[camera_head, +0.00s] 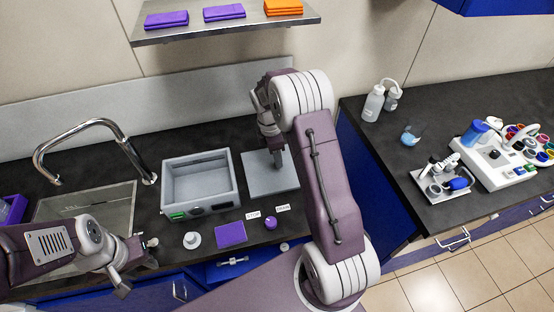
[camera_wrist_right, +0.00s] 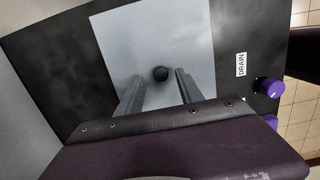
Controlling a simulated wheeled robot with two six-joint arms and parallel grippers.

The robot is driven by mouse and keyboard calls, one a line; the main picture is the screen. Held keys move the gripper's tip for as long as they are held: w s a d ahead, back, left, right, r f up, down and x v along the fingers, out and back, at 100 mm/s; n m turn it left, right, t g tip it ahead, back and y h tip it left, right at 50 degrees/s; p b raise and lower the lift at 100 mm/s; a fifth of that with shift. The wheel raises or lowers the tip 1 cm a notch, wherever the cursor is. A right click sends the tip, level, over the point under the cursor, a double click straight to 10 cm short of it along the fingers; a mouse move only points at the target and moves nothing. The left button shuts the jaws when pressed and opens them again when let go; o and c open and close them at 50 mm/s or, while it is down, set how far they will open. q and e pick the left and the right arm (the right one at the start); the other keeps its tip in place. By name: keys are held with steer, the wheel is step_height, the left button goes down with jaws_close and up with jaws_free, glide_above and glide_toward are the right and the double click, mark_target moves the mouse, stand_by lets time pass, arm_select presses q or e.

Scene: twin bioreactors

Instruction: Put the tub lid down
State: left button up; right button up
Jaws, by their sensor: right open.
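The tub lid (camera_head: 287,182) is a flat light-grey plate lying on the dark counter, right of the open grey tub (camera_head: 236,182). In the right wrist view the lid (camera_wrist_right: 125,30) has a dark round knob (camera_wrist_right: 160,73) near its middle. My right gripper (camera_head: 279,162) points down over the lid; in its wrist view the two fingers (camera_wrist_right: 158,88) are spread apart, with the knob showing between and just beyond them. It is not clear whether they touch the lid. My left gripper (camera_head: 137,268) is at the front left by the sink, its fingers apart and empty.
A purple cloth (camera_head: 231,233), a white knobbed piece (camera_head: 192,240) and a purple knob (camera_head: 270,222) sit at the counter front. A faucet (camera_head: 90,125) stands over the sink at left. A shelf (camera_head: 230,27) hangs above. Bottles (camera_head: 373,103) and instruments occupy the right counter.

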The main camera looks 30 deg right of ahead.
mark_target(273, 168)
step_height(273, 168, up, 10)
steer(key=a+f, duration=0.1)
steer(key=s+a+f+m, duration=0.1)
steer(key=s+a+m, duration=0.2)
steer(key=s+m, duration=0.2)
steer(key=s+a+f+m+t+y, duration=0.1)
steer(key=s+a+m, duration=0.2)
steer(key=s+m, duration=0.2)
steer(key=s+a+f+m, duration=0.1)
steer(key=s+a+m, duration=0.2)
steer(key=s+m, duration=0.2)
steer(key=shift+s+a+f+t+y, duration=0.15)
steer(key=shift+s+f, duration=0.05)
steer(key=shift+s, duration=0.65)
steer(key=shift+s+a+f+t+y, duration=0.15)
steer(key=shift+s+f, duration=0.05)
steer(key=shift+s, duration=0.65)
steer(key=shift+s+f, duration=0.1)
steer(key=shift+s, duration=0.1)
steer(key=shift+w+m, duration=0.15)
steer(key=shift+m, duration=0.15)
